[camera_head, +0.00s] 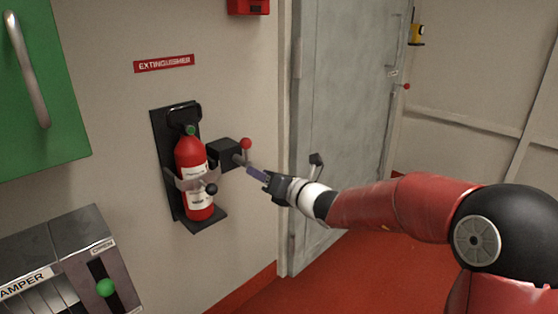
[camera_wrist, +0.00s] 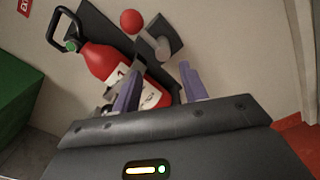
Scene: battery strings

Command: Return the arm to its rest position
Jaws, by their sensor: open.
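My arm reaches in from the right in the head view, stretched toward the wall. My gripper (camera_head: 258,174) is open and empty, with its purple fingers near the wall bracket of a red fire extinguisher (camera_head: 191,160). In the wrist view my gripper (camera_wrist: 158,85) shows two purple fingers spread apart, with nothing clearly between them. The extinguisher (camera_wrist: 100,62) stands beyond them, partly hidden behind the left finger. A red-knobbed lever (camera_head: 245,146) on a black block (camera_head: 223,153) is just beyond my fingertips. I cannot tell whether a finger touches it.
A grey door (camera_head: 345,110) with a lever handle (camera_head: 317,160) stands behind my forearm. A damper panel (camera_head: 65,260) with a green knob and a green cabinet (camera_head: 60,110) are at the left. The red floor (camera_head: 350,275) is clear below my arm.

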